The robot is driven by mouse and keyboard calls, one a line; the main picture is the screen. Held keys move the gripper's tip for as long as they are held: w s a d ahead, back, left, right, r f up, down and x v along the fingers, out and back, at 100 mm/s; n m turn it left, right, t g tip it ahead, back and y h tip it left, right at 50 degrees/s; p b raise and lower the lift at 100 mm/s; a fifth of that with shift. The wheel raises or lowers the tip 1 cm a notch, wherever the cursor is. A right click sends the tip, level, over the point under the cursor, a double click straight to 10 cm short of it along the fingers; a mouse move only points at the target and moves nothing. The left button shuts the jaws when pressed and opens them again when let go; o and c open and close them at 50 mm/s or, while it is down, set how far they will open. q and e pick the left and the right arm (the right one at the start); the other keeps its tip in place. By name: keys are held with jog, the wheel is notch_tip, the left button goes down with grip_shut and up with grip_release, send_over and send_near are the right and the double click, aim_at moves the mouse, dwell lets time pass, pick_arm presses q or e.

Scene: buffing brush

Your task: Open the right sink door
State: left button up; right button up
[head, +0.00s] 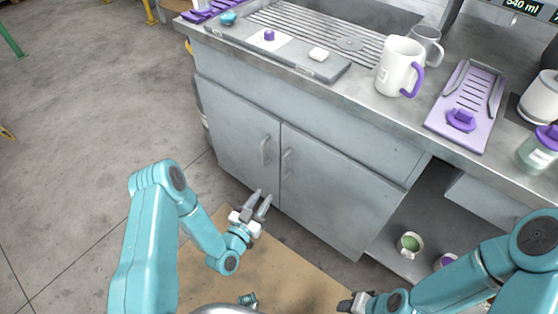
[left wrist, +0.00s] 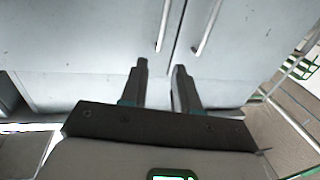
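The sink cabinet has two grey doors, both shut. The right sink door (head: 335,195) has a vertical bar handle (head: 286,163) near its left edge. The left door (head: 235,130) has a similar handle (head: 265,150) beside the seam. My left gripper (head: 264,200) is open and empty, low in front of the doors near the seam and apart from both handles. In the left wrist view its two fingers (left wrist: 160,72) stand apart, with two handles (left wrist: 163,25) (left wrist: 205,27) beyond them. My right gripper (head: 356,303) is at the bottom edge, partly cut off; its opening is unclear.
An open shelf (head: 415,215) right of the doors holds a cup (head: 410,244) with green contents. The counter above carries a white mug (head: 400,66), a purple tray (head: 468,105) and a grey board (head: 285,48). A brown mat (head: 285,275) covers the floor before the cabinet.

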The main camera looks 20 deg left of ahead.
aim_at(284, 165)
pick_arm(q)
jog(key=w, duration=0.5)
jog(key=w+d+b, duration=0.1)
jog(key=w, duration=0.4)
jog(key=w+d, duration=0.1)
jog(key=w, duration=0.4)
jog(key=shift+w+d+f+b, duration=0.2)
jog(key=shift+w+b, duration=0.1)
jog(key=shift+b, duration=0.1)
grip_shut()
